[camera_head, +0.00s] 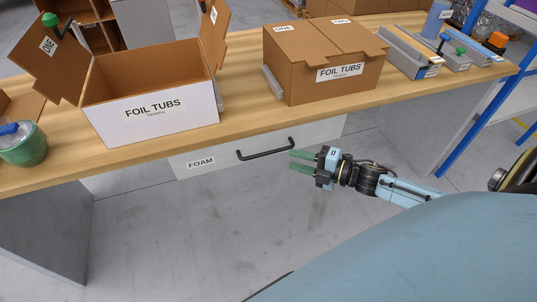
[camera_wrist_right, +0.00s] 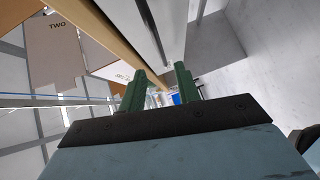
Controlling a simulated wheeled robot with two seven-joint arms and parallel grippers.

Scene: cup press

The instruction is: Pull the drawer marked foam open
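The drawer marked FOAM (camera_head: 225,160) is a white front under the wooden workbench. It looks shut, flush below the tabletop. Its black bar handle (camera_head: 266,154) is on the right part of the front, right of the label. My right gripper (camera_head: 293,161) is just right of the handle's right end, with its green fingers pointing left. The fingers are apart with nothing seen between them. In the right wrist view the two green fingers (camera_wrist_right: 160,85) are also parted, close to the pale drawer front. I cannot tell whether they touch the handle. My left gripper is not in view.
On the workbench (camera_head: 240,115) stand an open FOIL TUBS box (camera_head: 150,118), a closed FOIL TUBS box (camera_head: 325,75) and a green tub (camera_head: 22,147) at left. A blue rack (camera_head: 485,110) stands at right. The floor below the drawer is clear.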

